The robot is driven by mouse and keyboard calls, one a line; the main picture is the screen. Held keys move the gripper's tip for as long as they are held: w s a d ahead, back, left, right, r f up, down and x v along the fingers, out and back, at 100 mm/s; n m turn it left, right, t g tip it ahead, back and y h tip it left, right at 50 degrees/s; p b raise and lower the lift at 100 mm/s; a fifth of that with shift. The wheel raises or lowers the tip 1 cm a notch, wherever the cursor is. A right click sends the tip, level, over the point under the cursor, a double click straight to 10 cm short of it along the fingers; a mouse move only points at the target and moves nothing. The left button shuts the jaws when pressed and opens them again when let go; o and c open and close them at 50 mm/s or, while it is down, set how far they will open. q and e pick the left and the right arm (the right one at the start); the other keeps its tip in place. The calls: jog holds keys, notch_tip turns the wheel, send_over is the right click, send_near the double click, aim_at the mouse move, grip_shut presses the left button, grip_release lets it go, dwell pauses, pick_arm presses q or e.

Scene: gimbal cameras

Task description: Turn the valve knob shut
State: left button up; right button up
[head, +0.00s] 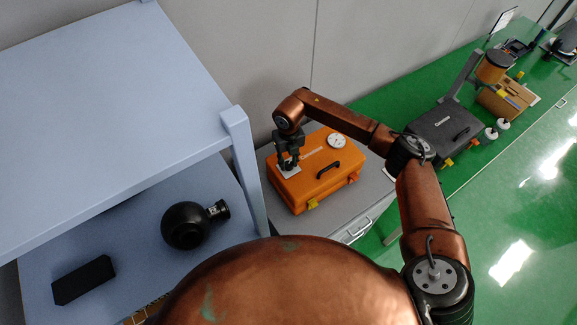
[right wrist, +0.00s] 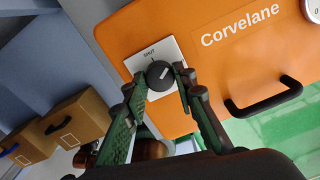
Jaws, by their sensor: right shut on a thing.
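The valve knob (right wrist: 159,75) is a round black knob with a pale pointer mark, on a white plate (right wrist: 172,50) marked SHUT. The pointer mark is slanted and does not line up with the SHUT label above the knob. The plate is on the top of an orange case (head: 318,170), at its left end; the plate's edge also shows in the head view (head: 289,173). My right gripper (head: 288,163) reaches down over the plate. In the right wrist view its two fingers (right wrist: 160,84) are shut on the knob's sides. My left gripper is not in view.
The case has a black handle (head: 328,170) and a round white gauge (head: 336,141), and stands on a grey cabinet (head: 374,192). A blue shelf (head: 110,90) stands close on the left. A black case (head: 445,133) sits on the green bench behind my right arm.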

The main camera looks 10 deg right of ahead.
aim_at(289, 164)
jog(key=n+b, duration=0.6)
jog(key=shift+d+f, duration=0.1)
jog(key=shift+f, duration=0.1)
jog(key=n+b, duration=0.2)
jog(key=n, duration=0.1)
jog(key=shift+b, duration=0.3)
jog(key=shift+r+n+b, duration=0.15)
jog(key=shift+n+b, duration=0.45)
jog(key=shift+n, duration=0.5)
jog(key=shift+r, duration=0.1)
jog(key=o, duration=1.2)
jog(key=shift+c, duration=0.2)
notch_tip(289, 164, up, 12)
